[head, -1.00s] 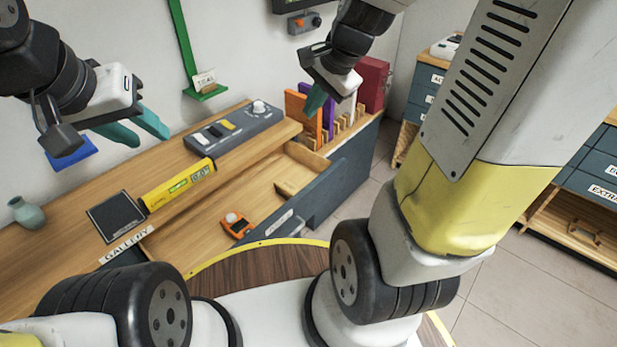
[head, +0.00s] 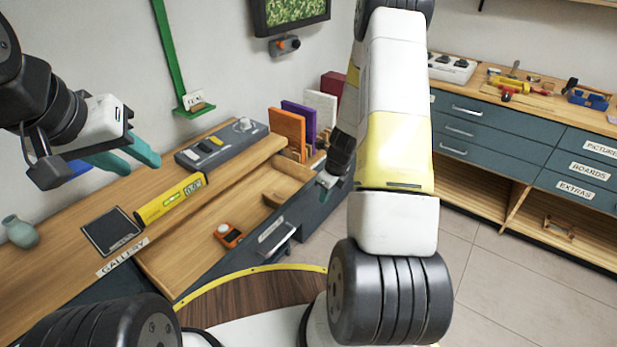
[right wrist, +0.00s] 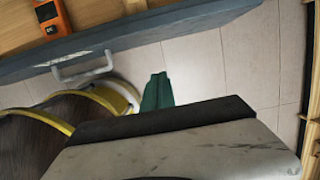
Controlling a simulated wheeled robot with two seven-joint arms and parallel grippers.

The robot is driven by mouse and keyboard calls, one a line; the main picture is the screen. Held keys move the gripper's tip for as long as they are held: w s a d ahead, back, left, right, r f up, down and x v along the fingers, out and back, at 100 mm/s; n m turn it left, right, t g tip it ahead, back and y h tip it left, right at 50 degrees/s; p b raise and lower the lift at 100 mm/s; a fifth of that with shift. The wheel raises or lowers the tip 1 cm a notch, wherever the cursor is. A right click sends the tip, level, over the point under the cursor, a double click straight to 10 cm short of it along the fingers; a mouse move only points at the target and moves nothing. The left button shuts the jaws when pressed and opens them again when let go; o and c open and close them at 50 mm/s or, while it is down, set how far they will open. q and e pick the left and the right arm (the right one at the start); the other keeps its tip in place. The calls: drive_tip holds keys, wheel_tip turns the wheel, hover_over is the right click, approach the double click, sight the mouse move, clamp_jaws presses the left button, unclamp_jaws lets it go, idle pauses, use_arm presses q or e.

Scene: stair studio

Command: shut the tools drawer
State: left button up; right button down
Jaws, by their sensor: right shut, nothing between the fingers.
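The drawer (head: 190,252) under the gallery bench is pulled open, showing its wooden inside and blue-grey front panel (head: 298,213). The label on the front is too small to read. A handle (head: 279,242) sticks out from the front; it also shows in the right wrist view (right wrist: 82,70). My right gripper (head: 325,187) is shut and empty, on the outer side of the front near its right end. In the right wrist view its teal fingers (right wrist: 157,92) are over the floor, apart from the panel and handle. My left gripper (head: 135,157) is open and empty above the bench's left part.
An orange device (head: 228,235) lies in the drawer. A yellow level-like display (head: 170,200), a grey switch box (head: 222,146) and upright coloured boards (head: 290,128) stand on the bench. A yellow-edged wooden surface (head: 250,298) lies below the handle.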

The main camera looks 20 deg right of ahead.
sight(309, 203)
drive_tip(key=shift+w+a+f, duration=0.6)
drive_tip(key=shift+w+f, duration=0.15)
drive_tip(key=shift+f, duration=0.45)
drive_tip(key=shift+w+a+f, duration=0.6)
drive_tip(key=shift+w+f, duration=0.15)
drive_tip(key=shift+f, duration=0.4)
drive_tip(key=shift+w+a+f, duration=0.6)
drive_tip(key=shift+w+f, duration=0.15)
drive_tip(key=shift+f, duration=0.45)
drive_tip(key=shift+w+a, duration=0.1)
drive_tip(key=shift+w, duration=0.05)
